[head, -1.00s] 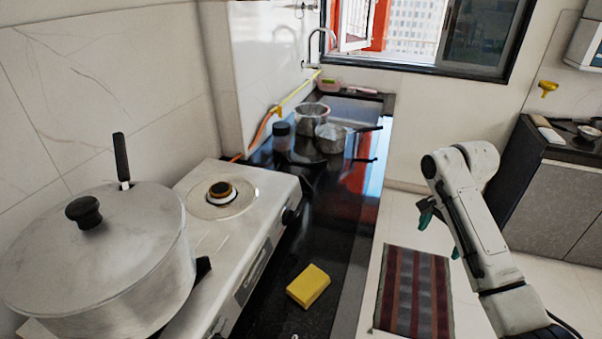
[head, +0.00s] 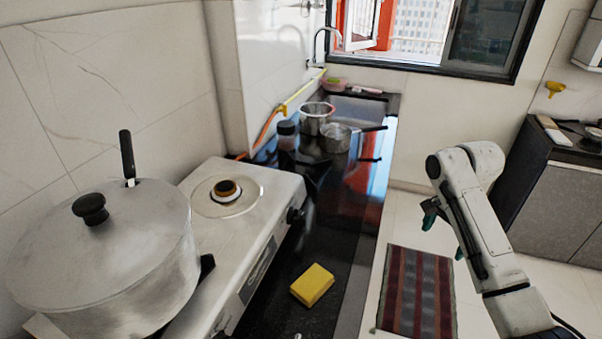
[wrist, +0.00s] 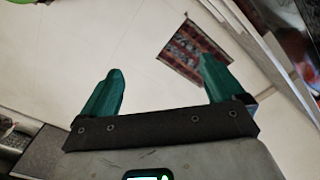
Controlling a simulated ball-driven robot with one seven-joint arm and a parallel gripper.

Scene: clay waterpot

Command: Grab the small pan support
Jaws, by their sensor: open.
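A dark shape on the black counter, perhaps the small pan support (head: 314,168), lies in front of the pots, left of centre in the head view. It is dark on dark, so I cannot be sure of it. My gripper (head: 431,213) hangs to the right, over the floor and apart from the counter. In the wrist view my gripper (wrist: 160,87) is open, its two green fingers wide apart with nothing between them. The wrist view shows no pan support.
A large lidded pot (head: 105,255) sits on the stove (head: 235,210) at left. A yellow sponge (head: 312,285) lies on the counter. Two metal pots (head: 317,118) and a jar (head: 286,135) stand farther back. A striped mat (head: 417,293) lies on the open floor.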

